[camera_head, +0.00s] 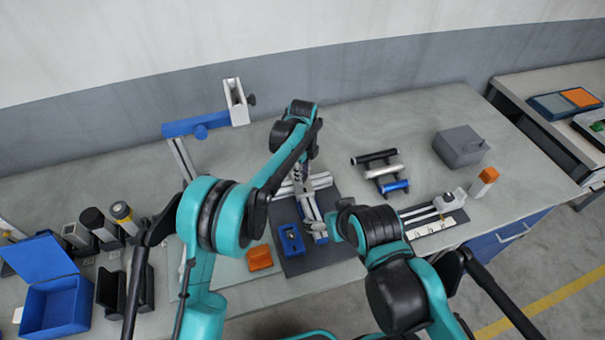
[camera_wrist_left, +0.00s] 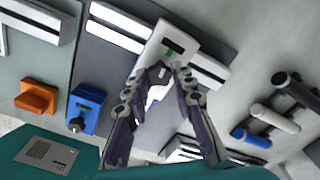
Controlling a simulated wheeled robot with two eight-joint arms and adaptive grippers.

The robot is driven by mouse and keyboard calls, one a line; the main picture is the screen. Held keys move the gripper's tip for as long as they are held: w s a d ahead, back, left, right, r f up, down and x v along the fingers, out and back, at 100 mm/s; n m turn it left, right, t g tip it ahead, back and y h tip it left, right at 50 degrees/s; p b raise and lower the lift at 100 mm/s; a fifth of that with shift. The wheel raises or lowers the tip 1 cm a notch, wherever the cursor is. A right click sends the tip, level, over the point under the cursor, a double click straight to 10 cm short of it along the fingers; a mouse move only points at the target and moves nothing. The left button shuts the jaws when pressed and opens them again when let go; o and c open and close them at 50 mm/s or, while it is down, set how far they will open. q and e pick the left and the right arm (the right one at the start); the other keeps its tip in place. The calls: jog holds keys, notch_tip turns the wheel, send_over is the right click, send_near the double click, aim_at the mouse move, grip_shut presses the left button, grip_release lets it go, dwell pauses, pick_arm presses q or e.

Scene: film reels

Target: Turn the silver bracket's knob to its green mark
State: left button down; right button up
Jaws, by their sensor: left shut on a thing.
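The silver bracket (camera_wrist_left: 160,40) shows in the left wrist view as a pale block between silver rails on a dark mat. It has a dark slot and a small green mark (camera_wrist_left: 169,51) on its face. My left gripper (camera_wrist_left: 160,72) comes to the bracket's near side, its fingers shut around a small pale part that I take as the knob. The fingers hide much of it, so its angle is unclear. In the head view the left gripper (camera_head: 300,178) is above the bracket's rails (camera_head: 310,208), small and partly hidden by my arm. My right gripper is hidden behind its own arm.
A blue block (camera_head: 291,240) and an orange block (camera_head: 260,258) are left of the rails. Black, white and blue rollers (camera_head: 383,168) lie to the right. A blue stand (camera_head: 196,126) is at the back left, an open blue box (camera_head: 52,305) at far left.

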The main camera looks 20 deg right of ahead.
pick_arm(q)
jog(key=shift+m, duration=0.6)
jog(key=c, duration=1.3)
grip_release()
jog(key=shift+o, duration=0.2)
jog(key=shift+r, duration=0.1)
notch_tip(320, 180, up, 12)
